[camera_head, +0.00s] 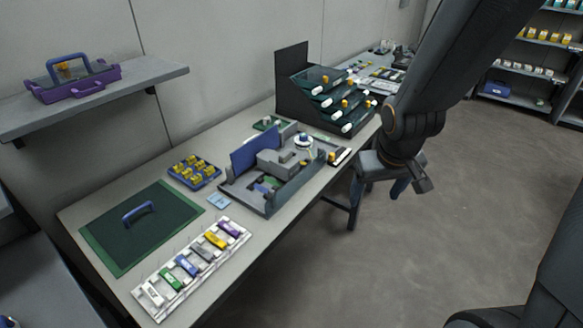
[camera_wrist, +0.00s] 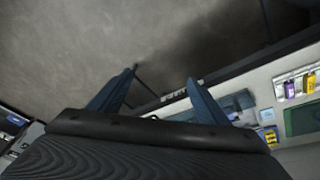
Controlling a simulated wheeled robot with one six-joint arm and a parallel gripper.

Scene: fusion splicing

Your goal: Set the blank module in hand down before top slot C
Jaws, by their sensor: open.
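My gripper (camera_wrist: 162,75) is open in the wrist view, its two blue-grey fingers apart with nothing visible between them. In the head view my arm hangs at the right, its end over the floor in front of the bench. No blank module shows in my gripper, and I cannot tell one elsewhere. A grey open chassis (camera_head: 268,199) with a blue upright panel stands mid-bench. A small dark piece with white and orange parts (camera_head: 341,157) lies at its right, near the bench's front edge. No label for top slot C is readable.
A white tray (camera_head: 141,293) holds several coloured modules at the near end. A green board (camera_head: 160,236) with a blue handle lies beside it. A blue tray of yellow pieces (camera_head: 194,171) and a dark tiered rack (camera_head: 291,78) share the bench.

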